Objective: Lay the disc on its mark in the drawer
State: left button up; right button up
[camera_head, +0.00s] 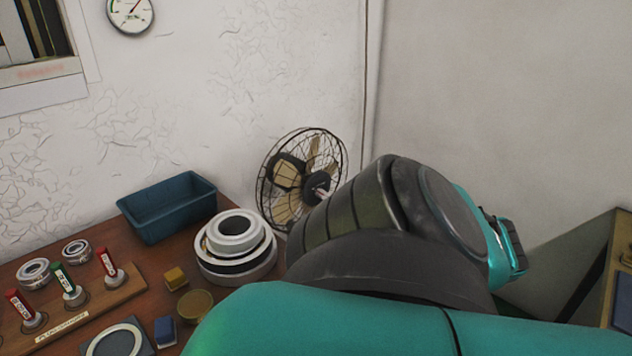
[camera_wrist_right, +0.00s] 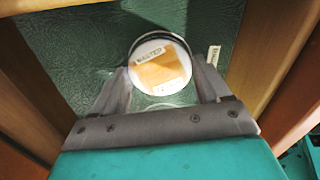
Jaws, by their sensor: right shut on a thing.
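The disc (camera_wrist_right: 160,68) is round and pale with an orange patch and small lettered labels, one appearing to read "MASTER". In the right wrist view my right gripper (camera_wrist_right: 161,80) is shut on it, one finger at each side. Beneath is the drawer's dark green lining (camera_wrist_right: 90,45), between wooden walls (camera_wrist_right: 290,70). A faint pale curve shows on the lining just below the disc; I cannot tell whether it is the mark. The gap between disc and lining cannot be judged. My left gripper is not in view.
A small white label (camera_wrist_right: 213,55) lies on the lining. In the head view, the table holds a blue bin (camera_head: 168,210), stacked rings (camera_head: 238,240), a fan (camera_head: 300,180) and a wooden rack (camera_head: 110,295) with several tagged pieces. My arm covers the lower right.

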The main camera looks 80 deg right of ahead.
jog(key=shift+f, duration=0.1)
dwell(0.5)
jog(key=o, duration=1.1)
jog(key=shift+f, duration=0.1)
jog(key=shift+o, duration=0.2)
notch_tip(320, 180, up, 4)
jog(key=shift+r+p, duration=0.25)
jog(key=shift+p, duration=0.65)
notch_tip(320, 180, up, 8)
jog(key=shift+r, duration=0.25)
jog(key=shift+a, duration=0.1)
